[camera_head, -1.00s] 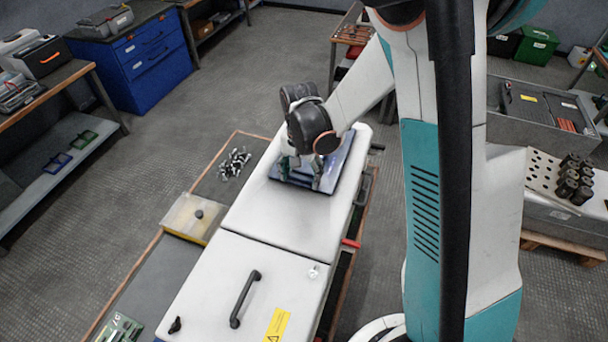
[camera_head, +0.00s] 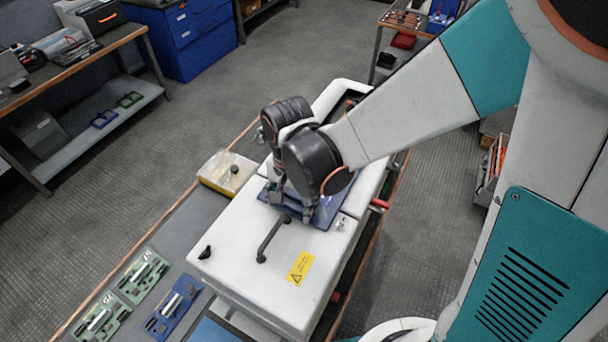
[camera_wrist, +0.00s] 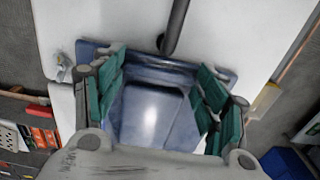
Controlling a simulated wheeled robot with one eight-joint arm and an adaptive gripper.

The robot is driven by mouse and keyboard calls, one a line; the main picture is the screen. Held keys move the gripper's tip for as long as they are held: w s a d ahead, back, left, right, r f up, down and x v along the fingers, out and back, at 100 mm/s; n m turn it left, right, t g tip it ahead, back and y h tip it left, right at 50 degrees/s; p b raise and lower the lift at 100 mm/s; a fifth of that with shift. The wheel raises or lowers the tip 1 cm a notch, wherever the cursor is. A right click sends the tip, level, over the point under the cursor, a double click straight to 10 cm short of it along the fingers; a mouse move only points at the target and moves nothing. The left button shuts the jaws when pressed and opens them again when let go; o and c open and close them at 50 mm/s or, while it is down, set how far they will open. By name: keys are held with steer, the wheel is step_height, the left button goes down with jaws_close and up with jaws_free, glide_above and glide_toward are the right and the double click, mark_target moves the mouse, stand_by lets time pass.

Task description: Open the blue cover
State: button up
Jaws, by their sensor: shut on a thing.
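The blue cover (camera_head: 330,212) is a flat, glossy blue panel with a raised rim, partly hidden by my gripper and wrist in the head view. My gripper (camera_head: 280,196) is shut on the blue cover near its left side. The cover is over the near white panel of the cabinet, beside the black bar handle; whether it touches the panel I cannot tell. In the wrist view the cover (camera_wrist: 150,115) lies between the teal finger pads of my gripper (camera_wrist: 160,90). At the far end of the white cabinet (camera_head: 235,235), a dark opening (camera_head: 346,108) shows.
The black handle (camera_head: 272,238) and a yellow warning label (camera_head: 300,267) are on the near panel. A yellow-and-clear box (camera_head: 228,172) stands left of the cabinet. Green and blue trays (camera_head: 172,305) lie on the bench at lower left.

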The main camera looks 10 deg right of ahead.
steer(key=shift+s+a, duration=0.3)
steer(key=shift+s, duration=0.2)
steer(key=o, duration=1.3)
steer(key=shift+o, duration=1)
steer(key=shift+s+a, duration=0.15)
steer(key=shift+w, duration=0.2)
